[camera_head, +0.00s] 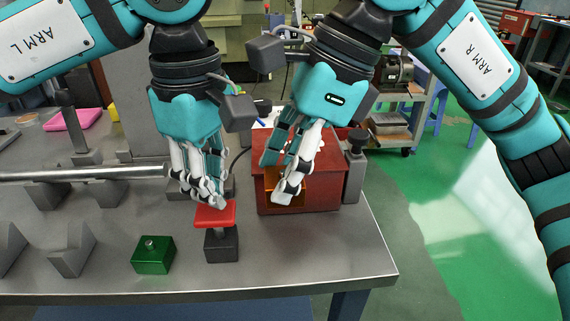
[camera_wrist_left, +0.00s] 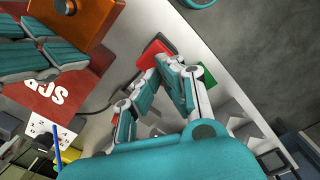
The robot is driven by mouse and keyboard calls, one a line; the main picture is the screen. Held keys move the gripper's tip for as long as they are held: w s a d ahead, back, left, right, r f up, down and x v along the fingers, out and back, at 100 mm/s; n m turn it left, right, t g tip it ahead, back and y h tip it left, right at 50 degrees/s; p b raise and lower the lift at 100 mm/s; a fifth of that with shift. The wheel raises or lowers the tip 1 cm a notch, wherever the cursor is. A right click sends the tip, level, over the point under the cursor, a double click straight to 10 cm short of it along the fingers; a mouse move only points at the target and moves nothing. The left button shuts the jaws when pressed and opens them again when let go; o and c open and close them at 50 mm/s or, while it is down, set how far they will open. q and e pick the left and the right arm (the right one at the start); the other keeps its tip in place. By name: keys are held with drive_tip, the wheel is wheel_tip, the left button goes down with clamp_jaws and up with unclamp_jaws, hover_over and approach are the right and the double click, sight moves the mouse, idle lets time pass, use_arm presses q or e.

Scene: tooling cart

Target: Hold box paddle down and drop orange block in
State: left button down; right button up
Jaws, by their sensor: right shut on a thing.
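The red paddle (camera_head: 215,215) sits on a dark block (camera_head: 221,246) near the table's front edge. My left gripper (camera_head: 218,200) has its fingertips together at the paddle's top; it looks shut and empty. In the left wrist view its fingertips (camera_wrist_left: 160,64) meet at the red paddle (camera_wrist_left: 152,53). I cannot tell whether they press it. The red-brown box (camera_head: 325,195) stands to the right, with an opening in its front. My right gripper (camera_head: 283,186) is shut on the orange block (camera_wrist_left: 80,18) at that opening. Its fingers hide much of the block in the head view.
A green block (camera_head: 153,256) with a knob stands left of the paddle. Grey V-shaped supports (camera_head: 72,250) and a long metal rod (camera_head: 80,173) fill the table's left side. A grey post (camera_head: 354,172) stands right of the box. The table's front right (camera_head: 340,260) is clear.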

use_arm(q)
drive_tip(key=shift+f, duration=0.1)
idle(0.6)
drive_tip(key=shift+f, duration=0.5)
drive_tip(key=shift+f, duration=0.1)
